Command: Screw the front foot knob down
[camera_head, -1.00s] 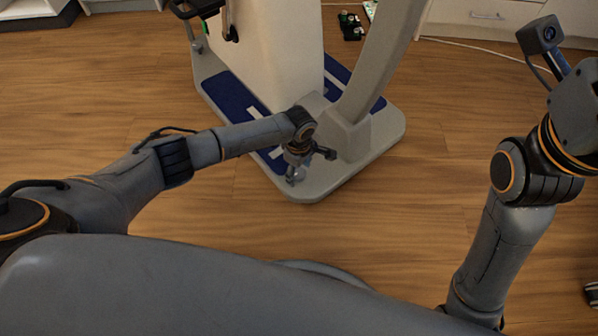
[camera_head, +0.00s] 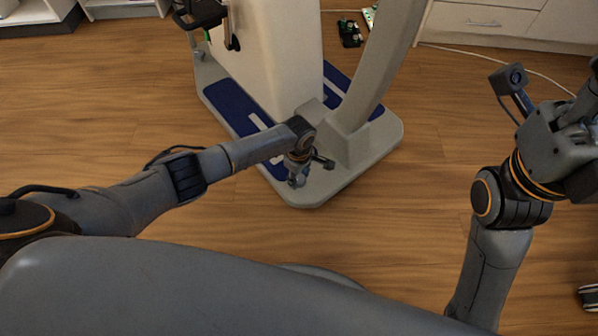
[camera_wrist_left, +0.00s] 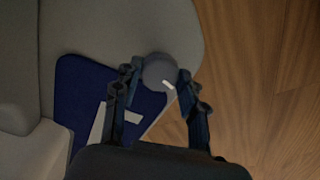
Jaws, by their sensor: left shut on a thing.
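The front foot knob (camera_wrist_left: 160,72) is a round grey knob at the front corner of the machine's pale base (camera_head: 372,150). In the left wrist view it sits between the two fingers of my left gripper (camera_wrist_left: 157,82), which is shut on it. In the head view my left gripper (camera_head: 298,178) points down at the base's near corner, and the knob shows there only as a small grey shape. Its thread and underside are hidden.
The machine's white body (camera_head: 268,60) and slanted grey post (camera_head: 375,70) rise close behind my left gripper. Blue mats (camera_head: 228,100) lie on the base. A green and black item (camera_head: 350,32) lies on the floor behind. The wooden floor in front and right is clear.

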